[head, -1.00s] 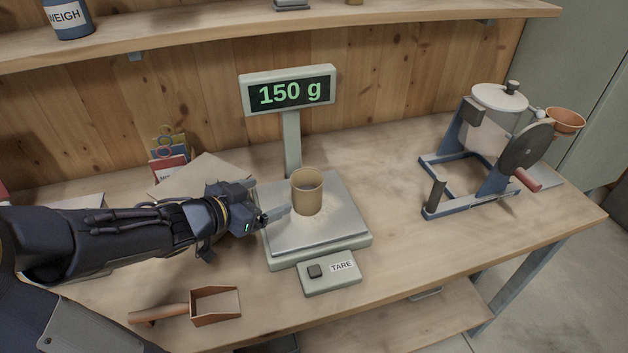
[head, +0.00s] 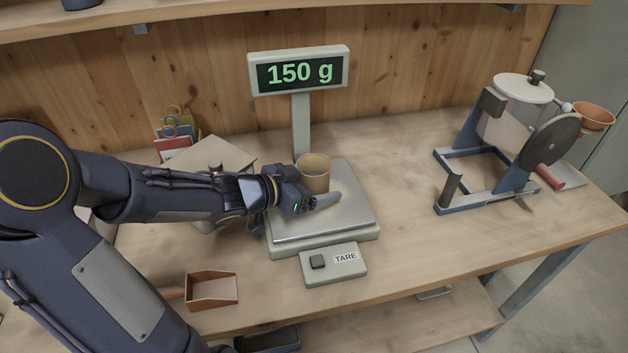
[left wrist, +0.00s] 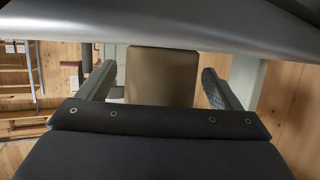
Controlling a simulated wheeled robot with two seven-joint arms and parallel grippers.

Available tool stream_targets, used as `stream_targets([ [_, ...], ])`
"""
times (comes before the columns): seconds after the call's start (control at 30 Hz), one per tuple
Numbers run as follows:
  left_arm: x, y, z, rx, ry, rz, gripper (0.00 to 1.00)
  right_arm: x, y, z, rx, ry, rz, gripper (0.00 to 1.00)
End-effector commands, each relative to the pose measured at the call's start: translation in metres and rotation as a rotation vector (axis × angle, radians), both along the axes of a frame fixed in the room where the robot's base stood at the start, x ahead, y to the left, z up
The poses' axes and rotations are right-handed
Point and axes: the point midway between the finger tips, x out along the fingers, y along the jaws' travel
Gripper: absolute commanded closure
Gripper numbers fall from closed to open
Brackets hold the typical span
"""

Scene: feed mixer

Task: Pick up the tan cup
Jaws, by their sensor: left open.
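The tan cup (head: 314,168) stands upright on the metal plate of the scale (head: 345,222), whose display (head: 300,73) reads 150 g. My left gripper (head: 316,190) reaches in from the left, low over the plate. One finger shows in front of the cup; the other is hidden in the head view. In the left wrist view the cup (left wrist: 160,76) sits between the two spread fingers, with gaps visible on both sides. The gripper is open and not holding the cup. My right gripper is not in view.
A TARE button box (head: 333,265) is at the scale's front. A scoop (head: 212,289) lies at the front left. A container (head: 215,160) stands behind my left forearm. A hand-cranked mixer (head: 505,145) stands at the right. The bench between scale and mixer is clear.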

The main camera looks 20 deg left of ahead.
Motion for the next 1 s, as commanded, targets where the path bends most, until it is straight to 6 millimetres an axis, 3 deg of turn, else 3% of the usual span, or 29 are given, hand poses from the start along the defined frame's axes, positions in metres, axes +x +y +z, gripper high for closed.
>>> stream_targets([
  [0.07, 0.000, 0.000, 0.000, 0.000, 0.000, 0.000, 0.15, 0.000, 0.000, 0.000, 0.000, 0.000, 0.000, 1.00],
  [0.47, 0.000, 0.000, 0.000, 0.000, 0.000, 0.001, 0.66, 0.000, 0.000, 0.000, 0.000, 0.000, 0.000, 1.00],
  [0.77, 0.000, 0.000, 0.002, 0.000, -0.001, 0.001, 0.66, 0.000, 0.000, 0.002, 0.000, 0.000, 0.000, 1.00],
  [1.0, 0.004, -0.004, 0.017, -0.001, -0.002, 0.000, 0.66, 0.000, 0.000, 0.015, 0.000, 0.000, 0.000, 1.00],
])
